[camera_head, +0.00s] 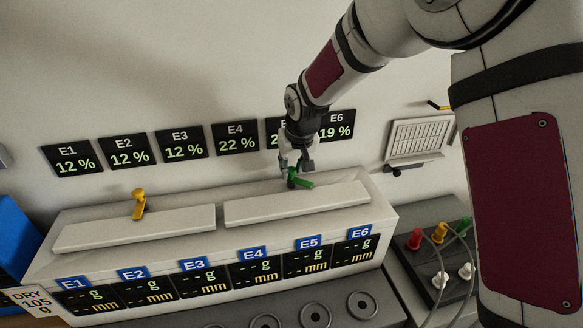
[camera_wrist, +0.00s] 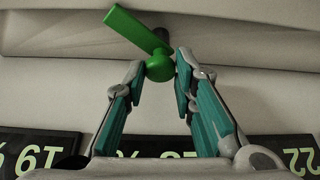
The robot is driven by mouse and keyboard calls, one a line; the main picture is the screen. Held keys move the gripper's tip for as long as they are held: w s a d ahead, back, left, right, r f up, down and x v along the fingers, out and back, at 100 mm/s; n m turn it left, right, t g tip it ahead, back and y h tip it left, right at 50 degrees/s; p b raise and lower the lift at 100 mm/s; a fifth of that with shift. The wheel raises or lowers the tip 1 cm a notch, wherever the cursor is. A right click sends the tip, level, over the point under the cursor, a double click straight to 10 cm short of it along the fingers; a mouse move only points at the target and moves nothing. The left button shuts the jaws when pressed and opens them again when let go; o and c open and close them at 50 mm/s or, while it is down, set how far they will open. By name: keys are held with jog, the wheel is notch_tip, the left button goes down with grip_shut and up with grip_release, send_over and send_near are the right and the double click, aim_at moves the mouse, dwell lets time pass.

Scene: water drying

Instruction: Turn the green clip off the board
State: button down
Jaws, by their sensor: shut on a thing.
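The green clip (camera_head: 300,181) sits at the back edge of the right white board (camera_head: 297,203) on top of the long white unit. My gripper (camera_head: 296,165) reaches down on it from above. In the wrist view, the clip (camera_wrist: 140,30) has a flat lever and a round knob, and my gripper's fingertips (camera_wrist: 160,70) are closed around the knob. The lever points up and to the left there, over the board's edge (camera_wrist: 250,38). In the head view the lever points right, along the board. I cannot tell whether the clip touches the board.
A yellow clip (camera_head: 139,204) stands at the left board (camera_head: 135,229). Percentage displays E1 to E6 hang on the wall behind, and the E5 display (camera_head: 272,133) is partly hidden by my arm. A box with coloured knobs (camera_head: 438,250) and a wall vent (camera_head: 418,138) are at the right.

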aim_at(309, 185)
jog(key=n, duration=0.2)
jog(key=n+g+y+b, duration=0.1)
jog(key=n, duration=0.1)
jog(key=shift+w+d+f, duration=0.1)
jog(key=shift+w+d, duration=0.05)
jog(key=shift+d, duration=0.05)
jog(key=shift+n+g+y+b, duration=0.5)
jog(key=shift+n+g+y, duration=0.1)
jog(key=shift+n, duration=1.5)
jog(key=c, duration=1.3)
grip_release()
jog(key=v, duration=1.2)
jog(key=shift+d, duration=0.1)
